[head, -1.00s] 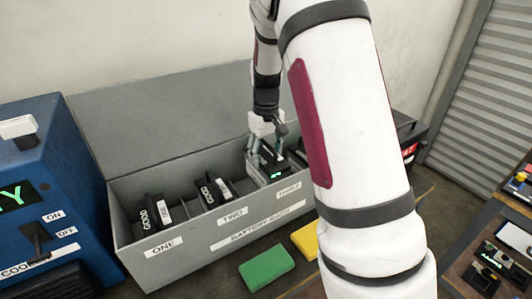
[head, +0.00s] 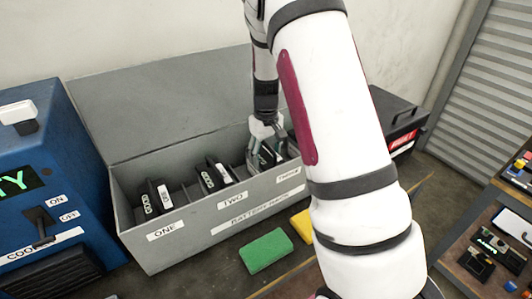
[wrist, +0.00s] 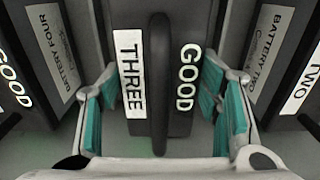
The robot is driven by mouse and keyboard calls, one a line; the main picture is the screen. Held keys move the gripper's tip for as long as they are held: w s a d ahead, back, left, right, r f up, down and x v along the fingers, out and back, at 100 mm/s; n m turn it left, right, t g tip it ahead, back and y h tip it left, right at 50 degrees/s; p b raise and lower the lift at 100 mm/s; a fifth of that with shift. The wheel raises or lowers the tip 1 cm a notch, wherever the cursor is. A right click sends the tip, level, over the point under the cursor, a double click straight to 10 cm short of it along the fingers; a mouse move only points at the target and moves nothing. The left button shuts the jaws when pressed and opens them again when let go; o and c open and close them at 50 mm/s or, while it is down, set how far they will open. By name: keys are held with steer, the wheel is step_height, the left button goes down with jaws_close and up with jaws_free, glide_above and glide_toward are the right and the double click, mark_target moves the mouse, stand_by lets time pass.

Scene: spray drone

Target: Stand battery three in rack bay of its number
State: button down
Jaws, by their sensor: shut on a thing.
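Battery three (wrist: 158,75) is a dark block with a central handle, a white THREE label and GOOD lettering. My gripper (head: 268,142) is shut on it; the teal finger pads (wrist: 165,105) lie on both sides of it. In the head view battery three (head: 267,155) sits low in the bay behind the THREE label (head: 288,177) of the grey rack (head: 185,240). Its base is hidden by the rack's front wall. In the wrist view, battery two (wrist: 270,50) stands to the right and battery four (wrist: 52,50) to the left.
A battery (head: 153,197) stands in bay one. A blue cooling machine (head: 45,150) is left of the rack. Green (head: 265,249) and yellow (head: 302,225) blocks lie in front. A black box (head: 402,125) stands right of the rack. My arm hides the rack's right end.

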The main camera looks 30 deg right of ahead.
steer(key=shift+w, duration=0.1)
steer(key=c, duration=0.5)
jaws_free()
step_height(320, 180, up, 12)
steer(key=shift+f+b, duration=0.1)
steer(key=shift+b, duration=0.2)
steer(key=s+a+r+t, duration=0.2)
steer(key=s+a+r, duration=0.7)
steer(key=s+r, duration=0.3)
steer(key=s+a, duration=0.2)
steer(key=s, duration=0.3)
steer(key=s+a+t, duration=0.1)
steer(key=s+a, duration=0.1)
steer(key=s, duration=0.3)
steer(key=s+a+f+t, duration=0.1)
steer(key=s, duration=0.4)
steer(key=shift+s+a, duration=0.3)
steer(key=shift+a, duration=0.1)
